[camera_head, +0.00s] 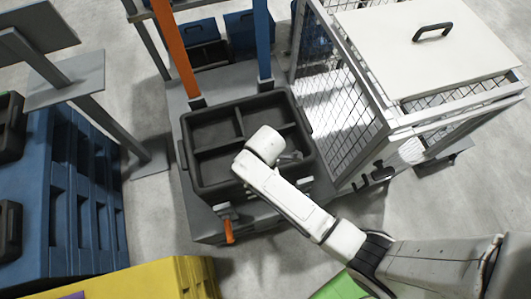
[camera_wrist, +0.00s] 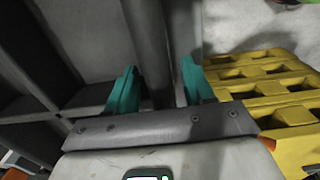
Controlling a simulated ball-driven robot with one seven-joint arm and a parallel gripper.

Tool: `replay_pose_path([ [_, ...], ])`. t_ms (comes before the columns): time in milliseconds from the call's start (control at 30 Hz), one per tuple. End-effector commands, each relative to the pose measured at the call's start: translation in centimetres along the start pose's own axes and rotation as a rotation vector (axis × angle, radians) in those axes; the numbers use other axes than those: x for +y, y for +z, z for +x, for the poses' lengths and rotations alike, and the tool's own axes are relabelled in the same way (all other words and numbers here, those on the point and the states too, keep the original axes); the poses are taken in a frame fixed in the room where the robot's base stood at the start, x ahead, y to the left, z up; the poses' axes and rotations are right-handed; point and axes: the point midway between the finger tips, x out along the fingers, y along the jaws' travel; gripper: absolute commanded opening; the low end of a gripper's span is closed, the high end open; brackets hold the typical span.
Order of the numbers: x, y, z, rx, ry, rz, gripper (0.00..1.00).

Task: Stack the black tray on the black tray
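A black tray (camera_head: 207,181) with several compartments sits on a grey cart in the middle of the head view. My arm reaches over its right side, and its wrist hides part of the inside. The fingers are hidden in the head view. In the wrist view, my gripper (camera_wrist: 158,88) has teal fingers spread apart, with a wall of the dark tray (camera_wrist: 146,40) running between them. Contact with the wall is not clear. Two more black tray-like containers (camera_head: 9,232) are partly cut off at the left edge, on the blue pallet.
A grey cart (camera_head: 208,225) with orange and blue posts carries the tray. A wire cage (camera_head: 340,110) with a white lid (camera_head: 430,50) stands close on the right. A blue pallet stack (camera_head: 85,200) is at left; a yellow pallet (camera_head: 165,280) is in front. Bare floor shows between.

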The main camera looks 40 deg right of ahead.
Motion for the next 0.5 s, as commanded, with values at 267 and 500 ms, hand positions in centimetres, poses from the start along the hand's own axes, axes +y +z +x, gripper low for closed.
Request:
replay_pose_path([
  [267,-0.1,0.1,0.1,-0.002,-0.004,0.000,0.58],
  [500,0.0,0.0,-2.3,0.000,0.000,0.000,0.58],
])
